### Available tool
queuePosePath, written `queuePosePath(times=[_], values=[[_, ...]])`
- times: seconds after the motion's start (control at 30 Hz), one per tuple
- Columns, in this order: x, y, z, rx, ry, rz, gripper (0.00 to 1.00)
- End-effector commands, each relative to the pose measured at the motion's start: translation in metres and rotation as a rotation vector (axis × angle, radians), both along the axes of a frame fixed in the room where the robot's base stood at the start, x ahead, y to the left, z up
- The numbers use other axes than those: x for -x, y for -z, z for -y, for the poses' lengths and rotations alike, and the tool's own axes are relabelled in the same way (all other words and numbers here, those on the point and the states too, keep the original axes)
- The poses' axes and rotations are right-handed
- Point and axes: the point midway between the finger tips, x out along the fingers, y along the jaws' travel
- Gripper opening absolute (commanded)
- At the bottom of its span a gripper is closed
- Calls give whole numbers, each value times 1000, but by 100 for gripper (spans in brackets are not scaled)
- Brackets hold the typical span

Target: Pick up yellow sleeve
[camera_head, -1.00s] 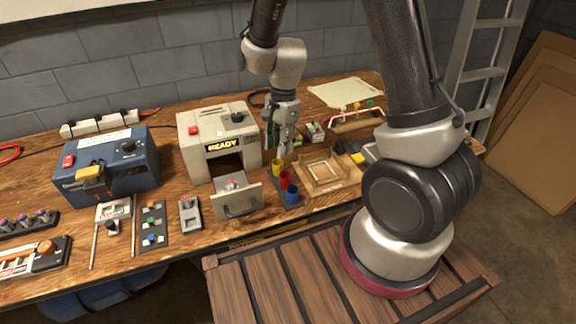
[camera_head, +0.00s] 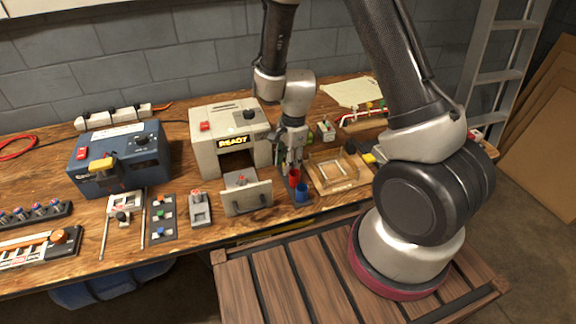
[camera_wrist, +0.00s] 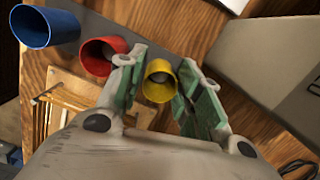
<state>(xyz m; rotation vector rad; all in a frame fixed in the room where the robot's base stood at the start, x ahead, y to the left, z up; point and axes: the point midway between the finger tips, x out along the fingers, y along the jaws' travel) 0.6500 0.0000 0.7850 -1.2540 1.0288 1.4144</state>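The yellow sleeve (camera_wrist: 160,82) stands in the wrist view between the two fingers of my gripper (camera_wrist: 165,90), its open top facing the camera. The fingers are spread on either side of it; I cannot tell if either touches it. In the head view my gripper (camera_head: 289,163) is low over the bench at the row of sleeves and hides the yellow one. The red sleeve (camera_wrist: 101,58) stands just left of the left finger in the wrist view. The blue sleeve (camera_wrist: 45,27) is farther left, apart from the fingers.
The beige READY machine (camera_head: 205,152) with its drawer front (camera_head: 247,198) out stands left of my gripper. A wooden tray (camera_head: 358,187) lies close on the right. A blue machine (camera_head: 150,170) and small button blocks are farther left on the bench.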

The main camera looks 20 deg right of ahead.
Motion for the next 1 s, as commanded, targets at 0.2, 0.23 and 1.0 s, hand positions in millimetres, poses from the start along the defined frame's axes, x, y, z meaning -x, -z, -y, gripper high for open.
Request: queuePosePath(times=[0.2, 0.23, 1.0], values=[[0, 0, 0, 0, 0, 0, 20], [0, 0, 0, 0, 0, 0, 19], [-2, -79, -1, -3, -1, 7, 19]])
